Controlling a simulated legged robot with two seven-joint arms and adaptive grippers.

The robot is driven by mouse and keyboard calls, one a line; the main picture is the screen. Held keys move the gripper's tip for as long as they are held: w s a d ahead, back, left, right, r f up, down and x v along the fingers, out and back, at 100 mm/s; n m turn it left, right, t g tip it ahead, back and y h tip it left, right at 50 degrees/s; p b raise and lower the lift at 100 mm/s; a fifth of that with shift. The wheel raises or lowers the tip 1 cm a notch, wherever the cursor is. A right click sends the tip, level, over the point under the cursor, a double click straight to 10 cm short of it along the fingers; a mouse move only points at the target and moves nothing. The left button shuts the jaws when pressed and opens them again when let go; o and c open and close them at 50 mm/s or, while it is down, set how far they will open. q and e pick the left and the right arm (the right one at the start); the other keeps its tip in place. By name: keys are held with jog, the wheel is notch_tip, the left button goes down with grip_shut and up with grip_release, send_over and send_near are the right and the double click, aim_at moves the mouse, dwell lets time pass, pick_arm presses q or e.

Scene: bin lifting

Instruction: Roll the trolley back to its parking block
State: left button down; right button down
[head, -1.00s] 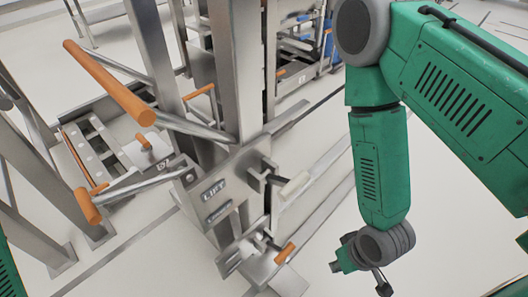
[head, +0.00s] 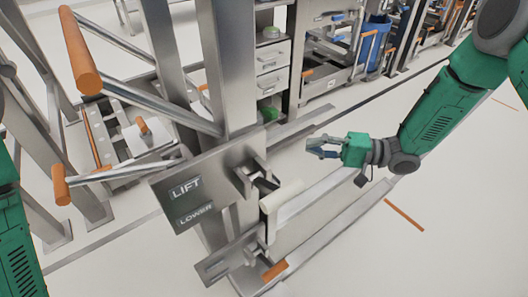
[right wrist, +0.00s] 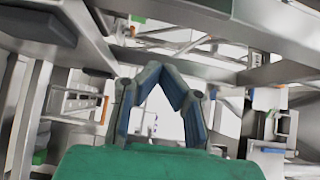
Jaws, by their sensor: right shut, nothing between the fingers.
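The trolley appears to be the tall grey metal frame (head: 228,62) at centre left in the head view. It carries a plate marked LIFT and LOWER (head: 203,196), a pale-gripped lever (head: 281,196), and bars with orange handles (head: 80,52). An orange-tipped pedal (head: 274,271) sits low on it. My right gripper (head: 310,147) is shut and empty, to the right of the frame and apart from the lever. Its fingertips meet in the right wrist view (right wrist: 172,68). My left gripper is out of view. I cannot pick out the parking block.
Behind the frame stand drawers (head: 272,57) and racks with a blue bin (head: 376,42). A metal unit with a small orange handle (head: 142,126) is at the left. An orange strip (head: 404,214) marks the open pale floor at the right.

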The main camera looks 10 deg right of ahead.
aim_at(264, 148)
jog(key=shift+s+a+b+x, duration=0.15)
jog(key=shift+s+b+x, duration=0.4)
jog(key=shift+x, duration=1.4)
jog(key=shift+s+a+b+x, duration=0.25)
jog(key=shift+b+x, duration=0.65)
jog(key=shift+x, duration=1)
jog(key=shift+s+a+b+x, duration=0.1)
jog(key=shift+s+b+x, duration=0.45)
jog(key=shift+x, duration=1.4)
